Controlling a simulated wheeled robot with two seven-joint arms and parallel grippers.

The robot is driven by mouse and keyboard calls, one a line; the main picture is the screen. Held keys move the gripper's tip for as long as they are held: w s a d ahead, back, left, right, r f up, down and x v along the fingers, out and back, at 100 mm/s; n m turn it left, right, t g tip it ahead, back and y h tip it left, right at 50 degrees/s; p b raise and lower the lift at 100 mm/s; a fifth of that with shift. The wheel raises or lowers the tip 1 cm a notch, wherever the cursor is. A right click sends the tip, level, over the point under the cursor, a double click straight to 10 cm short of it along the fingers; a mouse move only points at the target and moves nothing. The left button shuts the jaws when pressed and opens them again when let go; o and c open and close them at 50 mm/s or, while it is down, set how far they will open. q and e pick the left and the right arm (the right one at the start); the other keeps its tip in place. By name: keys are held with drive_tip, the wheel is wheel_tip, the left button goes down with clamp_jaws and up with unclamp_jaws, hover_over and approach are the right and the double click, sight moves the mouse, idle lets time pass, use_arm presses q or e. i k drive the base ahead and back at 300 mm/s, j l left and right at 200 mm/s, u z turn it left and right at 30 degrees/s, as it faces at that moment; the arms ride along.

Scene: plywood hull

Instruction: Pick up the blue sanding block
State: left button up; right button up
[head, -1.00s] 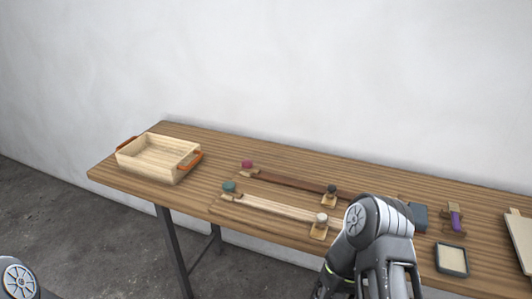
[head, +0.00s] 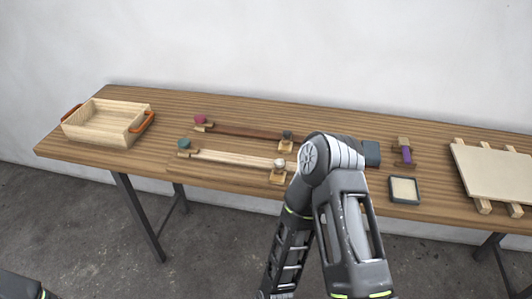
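A slate-blue block (head: 371,153), which looks like the blue sanding block, sits on the wooden table right of centre in the head view. My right arm's elbow stands in front of the table just left of it and may hide part of what lies behind. My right forearm runs down to the bottom edge, and its gripper is out of view. Only a small part of my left arm shows in the lower left corner; its gripper is out of view too.
A purple-banded brown piece (head: 406,153) and a dark-framed pad (head: 404,190) lie near the block. A pale board on slats (head: 495,172) is at the right. Two wooden strips with knobs (head: 235,158) lie left of my elbow. A wooden tray (head: 106,123) with orange handles is far left.

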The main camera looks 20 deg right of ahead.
sight(371, 149)
drive_tip(key=z, duration=1.65)
